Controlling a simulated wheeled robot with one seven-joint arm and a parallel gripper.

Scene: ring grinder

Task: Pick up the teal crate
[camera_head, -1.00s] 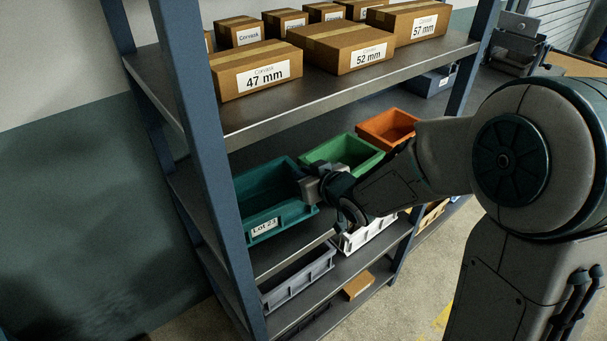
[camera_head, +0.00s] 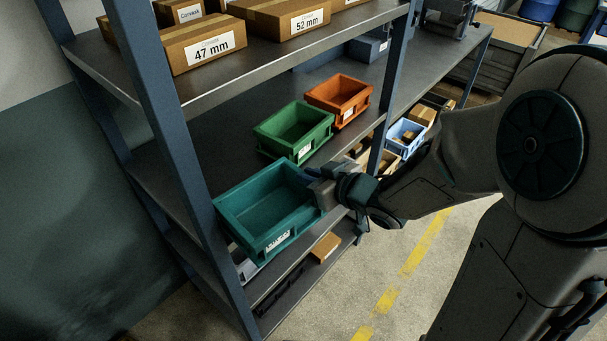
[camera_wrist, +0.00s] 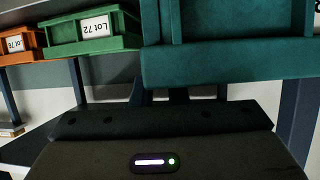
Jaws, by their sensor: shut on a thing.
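The teal crate (camera_head: 265,207) is an open, empty box with a white label on its front. In the head view it is at the left middle, partly out over the front edge of the shelf. My gripper (camera_head: 318,184) is shut on the right-hand wall of the teal crate. In the wrist view the teal crate (camera_wrist: 225,62) fills the upper right, close to the camera. The fingertips are hidden there. I cannot tell whether the crate still touches the shelf.
A green crate (camera_head: 293,128) and an orange crate (camera_head: 340,97) stand farther back on the same shelf. A blue shelf post (camera_head: 165,150) rises just left of the teal crate. Cardboard boxes (camera_head: 205,45) sit on the shelf above. The floor (camera_head: 400,260) at the front right is clear.

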